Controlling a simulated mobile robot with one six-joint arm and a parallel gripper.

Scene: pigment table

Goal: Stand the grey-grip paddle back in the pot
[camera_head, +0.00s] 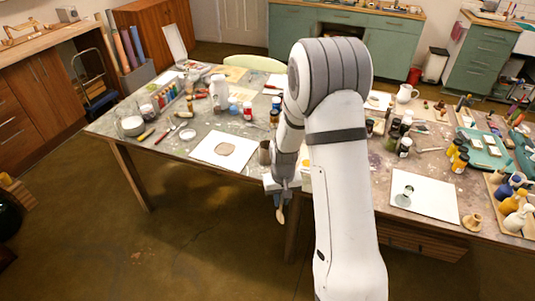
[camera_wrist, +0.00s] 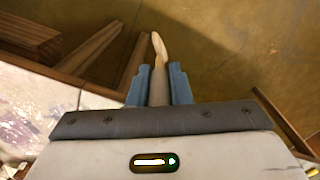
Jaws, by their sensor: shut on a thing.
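My gripper (camera_head: 281,194) is beyond the table's front edge, pointing down over the floor, partly behind my arm. It is shut on the grey-grip paddle (camera_head: 280,214), whose pale wooden end hangs below the fingers. In the wrist view the paddle (camera_wrist: 159,50) sticks out from between the two blue fingers of my gripper (camera_wrist: 157,86); its greyish-tan part lies between them. A grey-brown cup (camera_head: 264,153), possibly the pot, stands upright near the table's front edge, just left of my arm. Its inside cannot be made out.
The long table (camera_head: 175,160) carries several jars, bottles and tools. A white sheet with a brown patch (camera_head: 225,149) lies left of the cup. Another white sheet (camera_head: 425,199) lies right of my arm. The floor (camera_head: 190,240) in front is clear.

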